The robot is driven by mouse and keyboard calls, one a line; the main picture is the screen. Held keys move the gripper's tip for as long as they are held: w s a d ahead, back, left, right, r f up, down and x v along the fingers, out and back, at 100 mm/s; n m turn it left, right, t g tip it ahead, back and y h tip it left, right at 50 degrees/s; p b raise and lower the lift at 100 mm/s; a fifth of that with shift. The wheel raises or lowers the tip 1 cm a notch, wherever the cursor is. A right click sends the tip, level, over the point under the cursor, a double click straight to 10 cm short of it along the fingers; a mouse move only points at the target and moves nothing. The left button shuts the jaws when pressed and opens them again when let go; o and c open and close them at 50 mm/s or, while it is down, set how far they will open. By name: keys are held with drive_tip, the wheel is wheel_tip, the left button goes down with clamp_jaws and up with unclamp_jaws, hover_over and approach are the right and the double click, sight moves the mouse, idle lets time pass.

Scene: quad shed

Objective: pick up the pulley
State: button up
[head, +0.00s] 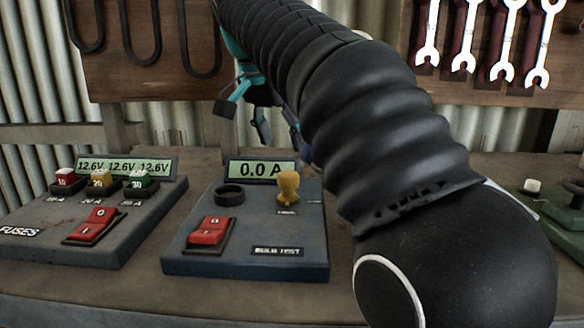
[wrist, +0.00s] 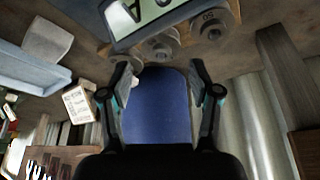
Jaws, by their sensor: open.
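I cannot make out the pulley for certain in either view. In the wrist view my gripper (wrist: 161,76) is open, with its two fingers well apart and nothing held. A blue, round-ended surface (wrist: 160,105) shows between the fingers; I cannot tell what it belongs to. Several grey round pieces (wrist: 213,22) with knobs stand just beyond the fingertips, one marked 50; I cannot tell whether any is the pulley. In the head view my gripper shows only in part behind my dark arm, above the back of the bench.
The bench (head: 90,285) carries a fuse panel (head: 85,225) and a bulb test panel (head: 255,235) with a black ring (head: 230,194) and yellow knob (head: 288,186). A green panel (head: 550,215) stands right. Spanners (head: 465,38) hang behind. A blue tray (wrist: 35,75) shows in the wrist view.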

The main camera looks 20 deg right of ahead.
drive_tip(key=shift+x, duration=3.15)
drive_tip(key=c, duration=0.9)
drive_tip(key=shift+r, duration=0.1)
drive_tip(key=shift+w+r, duration=0.1)
drive_tip(key=shift+r, duration=2.9)
drive_tip(key=s+a, duration=0.4)
drive_tip(key=s+a+b, duration=0.1)
drive_tip(key=s+a, duration=0.2)
drive_tip(key=a, duration=0.2)
drive_tip(key=s+a+r, duration=0.1)
drive_tip(key=s+a, duration=0.3)
drive_tip(key=shift+s+a, duration=0.35)
drive_tip(key=shift+a, duration=0.05)
